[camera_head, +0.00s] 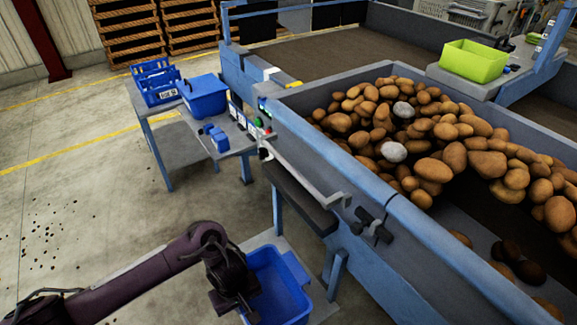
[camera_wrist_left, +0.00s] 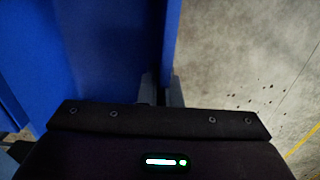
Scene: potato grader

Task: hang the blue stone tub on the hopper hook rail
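A blue open tub (camera_head: 272,280) sits low on a pale stand beside the hopper, at the bottom of the head view. My left gripper (camera_head: 243,300) is at its left wall. In the left wrist view the gripper's grey fingertips (camera_wrist_left: 162,92) stand close on either side of the tub's blue wall (camera_wrist_left: 112,45), and look shut on it. The exact contact is partly hidden by the gripper body. A pale grey rail (camera_head: 305,178) runs along the hopper's outer side, with a dark bracket (camera_head: 372,226) near its lower end. My right gripper is out of view.
The hopper (camera_head: 400,235) holds many potatoes and a few pale stones. A side table (camera_head: 233,140) carries another blue tub (camera_head: 205,97), a blue crate (camera_head: 157,84) and small blue items. A green bin (camera_head: 473,62) stands at the upper right.

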